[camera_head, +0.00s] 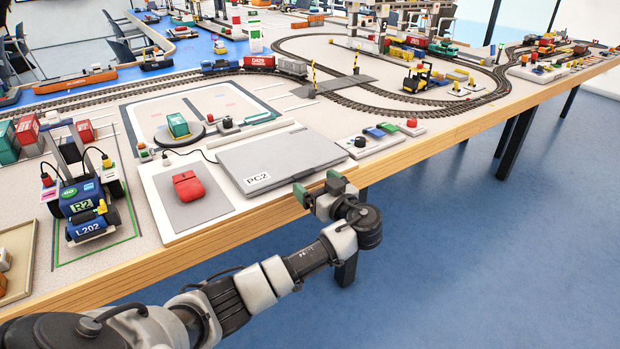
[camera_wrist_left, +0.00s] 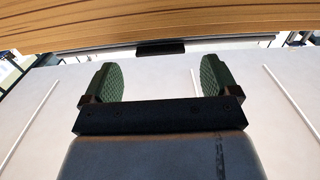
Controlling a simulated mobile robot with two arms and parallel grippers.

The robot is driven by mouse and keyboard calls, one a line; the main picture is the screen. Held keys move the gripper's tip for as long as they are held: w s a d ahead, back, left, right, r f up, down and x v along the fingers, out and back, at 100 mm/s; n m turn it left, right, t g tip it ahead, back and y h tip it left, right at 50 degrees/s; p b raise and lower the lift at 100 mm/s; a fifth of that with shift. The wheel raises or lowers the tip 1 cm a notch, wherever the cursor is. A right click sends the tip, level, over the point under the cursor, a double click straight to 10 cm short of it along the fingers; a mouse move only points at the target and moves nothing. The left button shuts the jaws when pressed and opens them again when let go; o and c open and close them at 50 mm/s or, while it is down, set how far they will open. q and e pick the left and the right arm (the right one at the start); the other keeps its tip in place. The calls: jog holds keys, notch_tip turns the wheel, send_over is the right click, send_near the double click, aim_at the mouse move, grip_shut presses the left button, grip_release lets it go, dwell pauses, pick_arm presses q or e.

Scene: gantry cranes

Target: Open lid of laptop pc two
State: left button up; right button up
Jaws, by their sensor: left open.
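The laptop labelled PC2 (camera_head: 285,155) is a flat grey slab with its lid shut. It lies on a white board near the table's front edge. My left gripper (camera_head: 318,190) is at the table's front edge, just in front of the laptop's near side, towards its right half. Its two green-padded fingers are spread apart with nothing between them. In the left wrist view the open fingers (camera_wrist_left: 160,82) stand below a thin grey edge with a small dark tab (camera_wrist_left: 160,47). I cannot tell whether they touch the laptop. My right gripper is not in view.
A red mouse (camera_head: 187,186) on a grey pad lies left of the laptop. A button panel (camera_head: 378,140) stands to its right. A blue-black toy vehicle (camera_head: 85,200) is at the left. Train tracks (camera_head: 345,95) run behind. The blue floor in front is clear.

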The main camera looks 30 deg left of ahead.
aim_at(306, 175)
pick_arm(q)
jog(key=shift+x, duration=1.85)
jog(key=c, duration=1.3)
